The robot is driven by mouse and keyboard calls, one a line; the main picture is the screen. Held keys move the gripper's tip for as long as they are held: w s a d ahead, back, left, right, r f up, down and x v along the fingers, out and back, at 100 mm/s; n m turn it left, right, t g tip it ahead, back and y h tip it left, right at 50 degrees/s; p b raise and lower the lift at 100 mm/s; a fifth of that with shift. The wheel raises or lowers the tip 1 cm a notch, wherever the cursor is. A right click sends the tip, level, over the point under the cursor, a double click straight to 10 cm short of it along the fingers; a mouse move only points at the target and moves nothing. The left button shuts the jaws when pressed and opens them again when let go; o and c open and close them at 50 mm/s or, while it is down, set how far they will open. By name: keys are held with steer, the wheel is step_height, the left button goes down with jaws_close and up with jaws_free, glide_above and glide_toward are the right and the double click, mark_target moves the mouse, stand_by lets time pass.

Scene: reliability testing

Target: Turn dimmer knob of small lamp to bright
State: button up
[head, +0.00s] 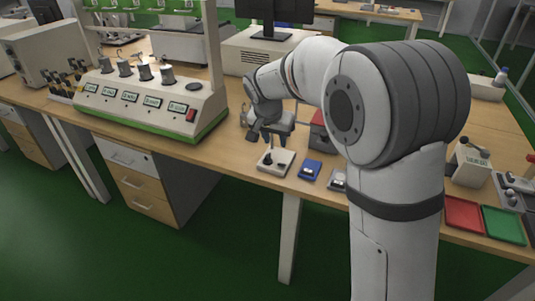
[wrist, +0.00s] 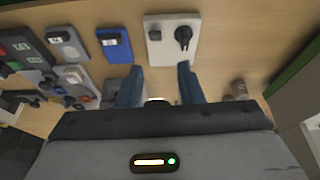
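A small white plate (head: 283,158) lies near the front edge of the wooden table. It carries a black knob (head: 267,159) and a smaller dark part. In the wrist view, the plate (wrist: 158,55) is at the top centre, with the round black knob (wrist: 183,37) on its right half and a small dark block on its left. My gripper (head: 266,136) is above the plate in the head view. In the wrist view, its two blue-grey fingers (wrist: 160,68) are spread apart with nothing between them, short of the knob. I cannot make out a lamp for certain.
A blue box (head: 311,169) and a grey switch box (head: 338,180) sit right of the plate. A large white console (head: 130,100) with several cylinders stands to the left. Red (head: 463,214) and green (head: 503,224) trays lie at the far right. Bare tabletop lies left of the plate.

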mark_target(267, 155)
steer(key=w+f, duration=0.1)
steer(key=f, duration=0.2)
steer(key=w+a+f, duration=0.1)
steer(key=w+f, duration=0.1)
steer(key=f, duration=0.1)
steer(key=w+a+f+b, duration=0.1)
steer(key=w+f, duration=0.1)
steer(key=f, duration=0.2)
steer(key=shift+w+a, duration=0.2)
steer(key=shift+c, duration=0.4)
jaws_close()
